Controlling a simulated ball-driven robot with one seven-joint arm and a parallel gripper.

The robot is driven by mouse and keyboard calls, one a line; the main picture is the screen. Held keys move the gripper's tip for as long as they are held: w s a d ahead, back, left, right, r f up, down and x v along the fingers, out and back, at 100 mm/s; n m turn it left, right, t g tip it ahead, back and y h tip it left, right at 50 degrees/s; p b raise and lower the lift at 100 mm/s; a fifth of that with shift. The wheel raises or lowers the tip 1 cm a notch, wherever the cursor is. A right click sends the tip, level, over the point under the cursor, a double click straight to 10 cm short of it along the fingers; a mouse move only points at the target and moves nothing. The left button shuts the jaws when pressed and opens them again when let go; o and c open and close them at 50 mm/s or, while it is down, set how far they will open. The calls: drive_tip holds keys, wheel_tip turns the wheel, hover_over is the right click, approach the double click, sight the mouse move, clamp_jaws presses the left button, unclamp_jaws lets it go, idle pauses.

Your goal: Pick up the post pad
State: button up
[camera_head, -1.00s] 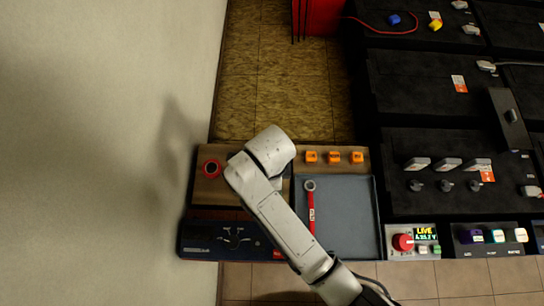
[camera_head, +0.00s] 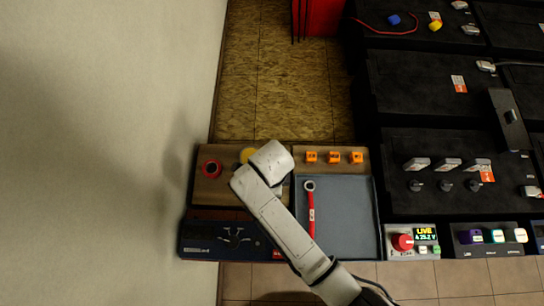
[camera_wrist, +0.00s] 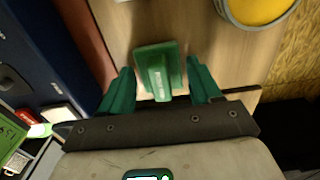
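A green block-like piece, which looks like the post pad (camera_wrist: 151,57), lies on a brown wooden surface in the wrist view. It has a flat base and a raised grip with pale lettering. My gripper (camera_wrist: 159,66) is open, with one green finger on each side of the pad's raised part. Gaps show between the fingers and the pad, so it is not held. In the head view my arm covers the pad and the gripper.
A grey tray (camera_head: 345,215) with a red-handled wrench (camera_head: 311,212) is to the right. A blue case (camera_head: 205,240) lies in front.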

drive_tip(key=c, duration=0.8)
drive_tip(key=shift+r, duration=0.45)
drive_tip(key=shift+c, duration=0.2)
wheel_tip(320, 180, up, 2)
drive_tip(key=shift+r, duration=0.2)
drive_tip(key=s+d+r, duration=0.8)
drive_tip(key=s+r, duration=0.1)
drive_tip(key=s, duration=0.2)
drive_tip(key=shift+s+r, duration=0.3)
drive_tip(key=shift+r, duration=0.05)
drive_tip(key=shift+a, duration=0.1)
drive_tip(key=o, duration=0.6)
drive_tip(key=c, duration=0.4)
